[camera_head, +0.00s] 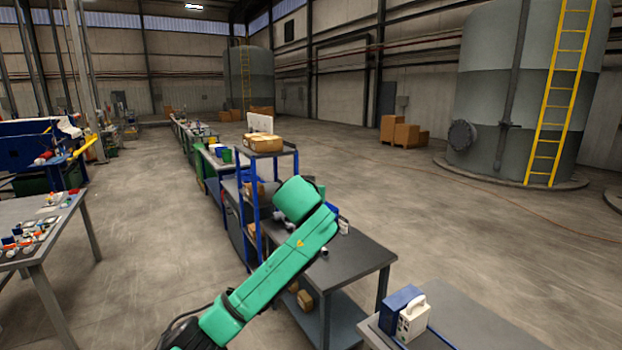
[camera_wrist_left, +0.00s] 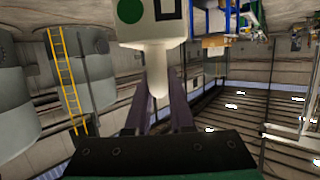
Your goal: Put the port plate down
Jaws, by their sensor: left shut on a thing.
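The port plate (camera_wrist_left: 152,22) shows at the top of the left wrist view as a white block with a green disc and a dark square mark, cut off by the frame edge. Its white tapered stem points down between the two dark fingers of my left gripper (camera_wrist_left: 160,112), which is shut on it. The plate is held clear in the air in that view, with nothing seen touching it besides the gripper. In the head view my green left arm reaches over the dark bench (camera_head: 350,258), and its gripper is hidden behind the arm. My right gripper is not in view.
A blue-framed shelf (camera_head: 262,153) with cardboard boxes (camera_head: 266,143) stands behind the bench. A blue and white device (camera_head: 412,318) sits on a grey table at front right. A table with small parts (camera_head: 40,225) is at left. The bench's right part is bare.

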